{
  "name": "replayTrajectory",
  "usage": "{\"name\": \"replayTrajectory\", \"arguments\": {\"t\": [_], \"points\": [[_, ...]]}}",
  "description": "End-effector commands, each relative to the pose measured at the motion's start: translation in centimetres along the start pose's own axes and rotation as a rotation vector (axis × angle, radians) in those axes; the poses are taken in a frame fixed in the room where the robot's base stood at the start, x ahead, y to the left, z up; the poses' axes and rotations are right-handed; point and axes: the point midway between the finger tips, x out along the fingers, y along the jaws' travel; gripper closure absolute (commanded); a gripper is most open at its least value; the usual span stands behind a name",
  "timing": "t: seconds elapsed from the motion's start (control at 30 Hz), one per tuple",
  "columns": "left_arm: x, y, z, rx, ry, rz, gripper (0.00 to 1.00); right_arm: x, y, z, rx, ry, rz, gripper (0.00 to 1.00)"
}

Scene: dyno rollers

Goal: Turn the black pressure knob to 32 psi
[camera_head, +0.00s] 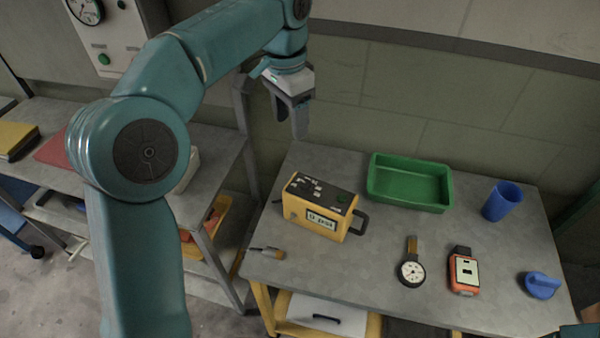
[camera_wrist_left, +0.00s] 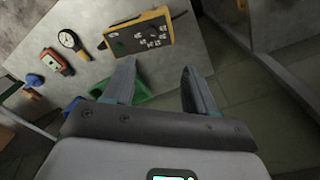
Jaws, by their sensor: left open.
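A yellow pressure box (camera_head: 312,220) stands on the grey table, with a dark top panel and a front display that seems to read 0 psi. The panel carries white labels and a green button; I cannot clearly make out the black pressure knob on it. The box also shows in the left wrist view (camera_wrist_left: 160,35), at the top. My left gripper (camera_head: 298,125) is open and empty, above the table's back edge, behind the box and apart from it. Its two fingers (camera_wrist_left: 158,70) show spread in the left wrist view. My right gripper is not in view.
A green tray (camera_head: 445,208) and a blue cup (camera_head: 502,201) stand at the back right. A round gauge (camera_head: 411,272), an orange meter (camera_head: 463,272) and a blue round piece (camera_head: 541,285) lie nearer the front. A screwdriver-like tool (camera_head: 267,252) lies at the left edge.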

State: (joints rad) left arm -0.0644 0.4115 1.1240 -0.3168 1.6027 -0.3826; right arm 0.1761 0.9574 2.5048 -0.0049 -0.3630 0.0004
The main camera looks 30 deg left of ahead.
Motion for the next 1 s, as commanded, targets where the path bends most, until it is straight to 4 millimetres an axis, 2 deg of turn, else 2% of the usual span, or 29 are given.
{"name": "replayTrajectory", "arguments": {"t": [0.2, 0.37, 0.47, 0.6, 0.8, 1.0], "points": [[1.1, 1.7, -1.9, 0.042, -0.032, 0.012, 0.43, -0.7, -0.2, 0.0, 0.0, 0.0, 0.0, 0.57], [2.1, 2.3, -2.2, 0.055, -0.039, 0.014, 0.43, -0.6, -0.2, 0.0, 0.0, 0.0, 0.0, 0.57], [3.8, 2.2, -2.1, 0.054, -0.04, 0.014, 0.43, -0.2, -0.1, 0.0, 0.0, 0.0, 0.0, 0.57], [7.1, 2.2, -1.9, 0.054, -0.041, 0.016, 0.43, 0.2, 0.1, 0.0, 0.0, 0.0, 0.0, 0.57], [11.7, 2.2, -1.6, 0.053, -0.041, 0.015, 0.43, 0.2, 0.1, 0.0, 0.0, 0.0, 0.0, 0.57], [15.5, 2.1, -1.4, 0.054, -0.04, 0.015, 0.43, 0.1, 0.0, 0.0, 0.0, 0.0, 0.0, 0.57]]}}
